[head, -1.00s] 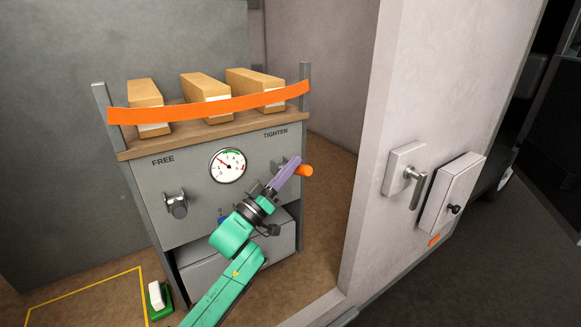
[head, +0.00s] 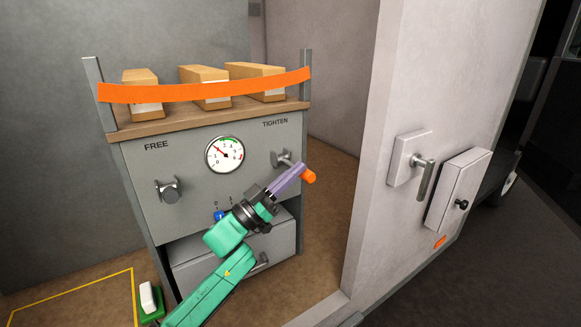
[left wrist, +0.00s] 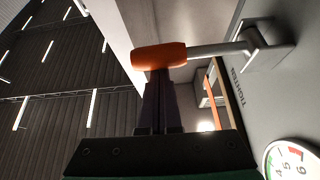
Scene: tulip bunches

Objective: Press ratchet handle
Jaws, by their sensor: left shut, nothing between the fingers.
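The ratchet handle has an orange grip (head: 309,177) and a grey lever, mounted on the cabinet front below the word TIGHTEN. In the left wrist view its orange grip (left wrist: 159,56) lies across my fingertips, and its grey arm (left wrist: 222,48) runs right to the mount. My left gripper (head: 303,168) is shut and empty. Its purple fingers, end-on at the grip in the left wrist view (left wrist: 160,76), appear to touch it. The gauge (head: 224,154) has its needle toward the upper left. My right gripper is not in view.
A second grey knob (head: 168,190) sits under FREE. An orange strap (head: 205,90) crosses in front of three boxes on the wooden top (head: 210,120). A pale wall (head: 375,170) with a door handle (head: 424,178) stands right of the cabinet. A green-and-white block (head: 149,298) lies on the floor.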

